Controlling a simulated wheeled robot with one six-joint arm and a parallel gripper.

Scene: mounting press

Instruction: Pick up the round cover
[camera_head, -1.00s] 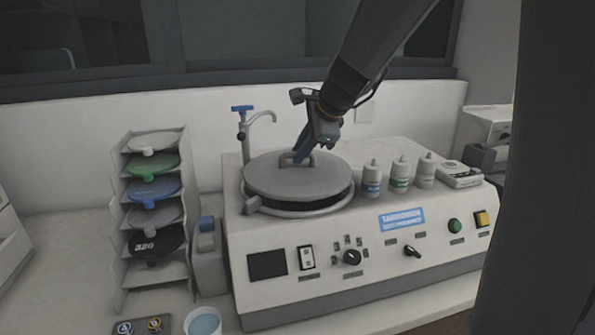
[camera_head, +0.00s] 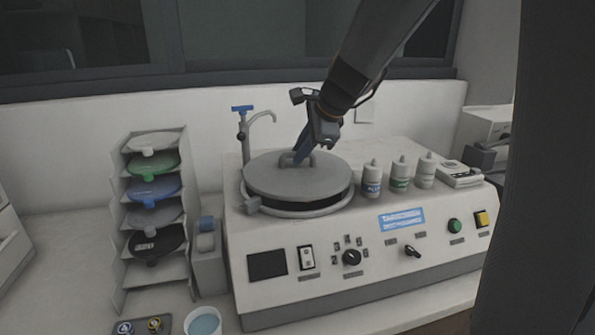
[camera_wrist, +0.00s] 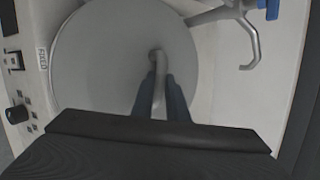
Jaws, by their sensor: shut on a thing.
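The round cover (camera_head: 275,183) is a flat grey disc with an arched handle on top. It sits over the round basin on top of the white machine, with a dark gap showing under its front right edge. My gripper (camera_head: 301,156) reaches down from the upper right and is shut on the cover's handle. In the wrist view the cover (camera_wrist: 100,60) fills the upper middle, and the two blue fingers of my gripper (camera_wrist: 160,92) close on either side of the handle. Part of the handle is hidden by the fingers.
A faucet with a blue lever (camera_head: 242,125) stands just behind the cover. Several white bottles (camera_head: 399,174) stand to its right on the white machine (camera_head: 330,285). A rack of coloured discs (camera_head: 125,255) stands to the left. A small cup (camera_head: 203,322) is at the front.

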